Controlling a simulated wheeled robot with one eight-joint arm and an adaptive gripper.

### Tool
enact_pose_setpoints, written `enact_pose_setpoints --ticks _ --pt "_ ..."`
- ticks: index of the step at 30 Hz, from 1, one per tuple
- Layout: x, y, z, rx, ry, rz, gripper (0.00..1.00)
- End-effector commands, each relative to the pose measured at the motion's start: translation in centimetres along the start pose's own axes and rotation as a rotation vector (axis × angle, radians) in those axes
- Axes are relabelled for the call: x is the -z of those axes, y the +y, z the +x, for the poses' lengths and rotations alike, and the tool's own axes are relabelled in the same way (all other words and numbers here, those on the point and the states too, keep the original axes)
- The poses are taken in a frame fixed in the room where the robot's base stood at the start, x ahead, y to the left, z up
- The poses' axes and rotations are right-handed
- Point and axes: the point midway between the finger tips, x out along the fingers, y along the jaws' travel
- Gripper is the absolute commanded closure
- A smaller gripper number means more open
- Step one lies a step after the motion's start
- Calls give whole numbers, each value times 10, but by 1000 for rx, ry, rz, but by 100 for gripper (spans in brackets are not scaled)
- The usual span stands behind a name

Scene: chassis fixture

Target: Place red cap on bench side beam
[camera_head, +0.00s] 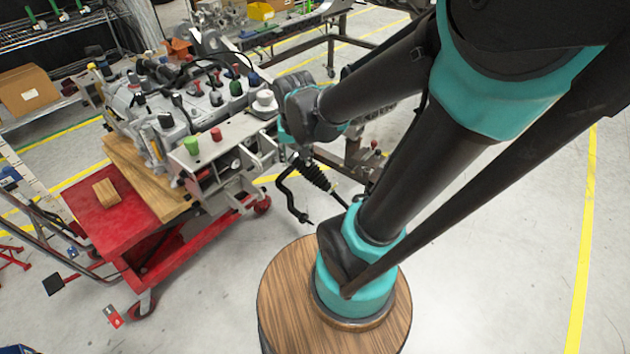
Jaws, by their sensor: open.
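A small red cap (216,134) stands on the grey side beam (238,136) at the front of the chassis fixture, to the right of a green cap (191,146). More small red pieces (197,86) stand farther back among the fixture's parts; I cannot tell whether they are caps. My arm reaches over from the right, and its wrist hangs just right of the fixture.
The fixture rests on a wooden board (150,185) on a red wheeled cart (125,235), with a small wooden block (105,192) on it. A black spring-like part and bent rod (290,195) jut out at the right. Shelving stands behind left. The floor at right is clear.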

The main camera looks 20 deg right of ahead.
Motion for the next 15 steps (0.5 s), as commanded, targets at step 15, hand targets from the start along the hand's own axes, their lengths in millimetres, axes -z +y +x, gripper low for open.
enact_pose_setpoints --ticks 15 --pt "-61 51 29 50 86 -215 56"
